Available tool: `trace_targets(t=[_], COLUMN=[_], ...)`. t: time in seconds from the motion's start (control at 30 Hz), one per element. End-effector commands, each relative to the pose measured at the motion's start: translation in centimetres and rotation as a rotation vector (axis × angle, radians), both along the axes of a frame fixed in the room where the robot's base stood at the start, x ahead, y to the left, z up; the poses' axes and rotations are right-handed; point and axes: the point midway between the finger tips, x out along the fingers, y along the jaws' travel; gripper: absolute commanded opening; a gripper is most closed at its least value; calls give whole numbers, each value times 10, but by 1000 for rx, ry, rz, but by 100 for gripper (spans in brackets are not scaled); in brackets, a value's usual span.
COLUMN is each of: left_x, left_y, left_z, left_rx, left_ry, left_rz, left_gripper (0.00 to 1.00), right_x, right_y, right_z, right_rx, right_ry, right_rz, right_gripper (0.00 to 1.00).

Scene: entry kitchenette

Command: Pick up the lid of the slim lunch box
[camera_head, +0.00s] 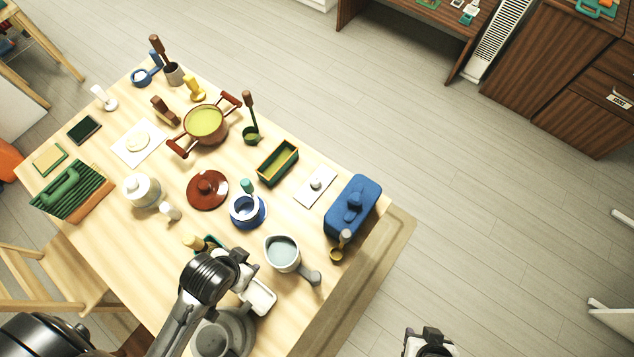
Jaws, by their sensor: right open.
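A slim green open box (278,163) with an ochre inside stands towards the right of the table. Beside it lies a flat white rectangular lid (315,187) with a small round knob; I cannot tell for sure that it is the lunch box's lid. My right gripper (428,340) is at the bottom edge, off the table, partly cut off, open and apart from the lid. My left arm reaches over the near table edge; its gripper (246,277) is near a white dish, its fingers unclear.
A blue lidded box (352,207) stands right of the white lid. A grey-blue saucepan (283,252), a blue-white pot (247,210), a dark red round lid (207,189) and a brown pot (205,123) crowd the table (315,224).

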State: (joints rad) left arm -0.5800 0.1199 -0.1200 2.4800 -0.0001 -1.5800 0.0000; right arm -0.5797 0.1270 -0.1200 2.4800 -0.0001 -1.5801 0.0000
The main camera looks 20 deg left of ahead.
Motion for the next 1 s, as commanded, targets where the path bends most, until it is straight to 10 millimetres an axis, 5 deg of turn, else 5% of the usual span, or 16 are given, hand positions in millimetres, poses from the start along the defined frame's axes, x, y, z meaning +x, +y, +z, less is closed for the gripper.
trace_targets(t=[0.47,1.0], left_x=[0,0], left_y=[0,0], left_z=[0,0], left_rx=[0,0], left_ry=[0,0], left_rz=[0,0], left_gripper=[53,100], right_x=[0,0], right_y=[2,3], right_z=[0,0], right_rx=[8,9], right_ry=[0,0], right_rz=[-5,-6], right_gripper=[43,43])
